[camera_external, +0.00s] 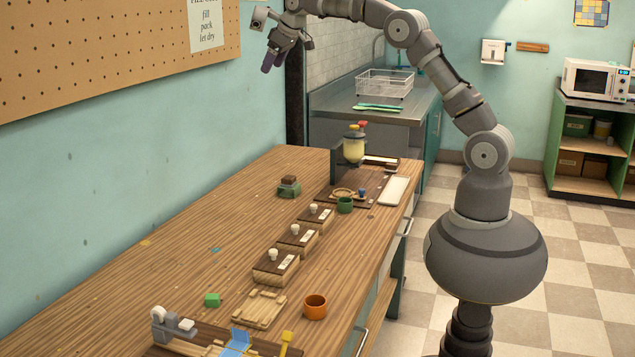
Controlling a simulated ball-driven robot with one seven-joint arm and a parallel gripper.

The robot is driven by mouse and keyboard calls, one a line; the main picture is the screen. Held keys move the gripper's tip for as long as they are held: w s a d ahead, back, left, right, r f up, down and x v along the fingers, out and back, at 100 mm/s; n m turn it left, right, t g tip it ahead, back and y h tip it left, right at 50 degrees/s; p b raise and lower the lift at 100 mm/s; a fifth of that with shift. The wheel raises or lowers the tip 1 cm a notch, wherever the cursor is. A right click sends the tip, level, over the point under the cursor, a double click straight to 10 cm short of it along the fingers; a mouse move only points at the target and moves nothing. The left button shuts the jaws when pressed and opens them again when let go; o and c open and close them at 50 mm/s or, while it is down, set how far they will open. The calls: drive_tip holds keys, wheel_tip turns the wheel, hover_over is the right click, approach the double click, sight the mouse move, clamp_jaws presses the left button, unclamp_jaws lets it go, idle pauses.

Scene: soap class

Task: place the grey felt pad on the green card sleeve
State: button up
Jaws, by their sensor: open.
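My gripper (270,63) is raised high at the top of the picture, in front of the teal wall and well above the table. It is open and nothing shows between its fingers. I cannot clearly make out the grey felt pad. A dark grey-green piece (289,190) with a brown block (289,180) on it stands near the table's far left edge.
Several wooden boxes with pale knobs, one of them nearest (275,267), stand in a row along the table (180,270). An orange cup (315,307), slatted wooden rack (259,309), green cup (345,204) and yellow-filled dispenser (354,146) stand around them. The table's left middle is mostly clear.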

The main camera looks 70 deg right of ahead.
drive_tip(key=s+a+r+t, duration=0.2)
drive_tip(key=s+a+r, duration=0.2)
drive_tip(key=r, duration=0.4)
drive_tip(key=s+a+r+t, duration=0.2)
drive_tip(key=s+a+r, duration=0.2)
drive_tip(key=r, duration=0.4)
drive_tip(key=s+a+r+t, duration=0.2)
drive_tip(key=s+a+r, duration=0.2)
drive_tip(key=s+r, duration=0.3)
drive_tip(key=s+a+r+t+y, duration=0.1)
drive_tip(key=s+a+r+t, duration=0.2)
drive_tip(key=s+r, duration=0.4)
drive_tip(key=s+a, duration=0.1)
drive_tip(key=s, duration=0.1)
drive_tip(key=shift+s+r+t, duration=0.25)
drive_tip(key=shift+s+t, duration=0.05)
drive_tip(key=shift+s, duration=0.1)
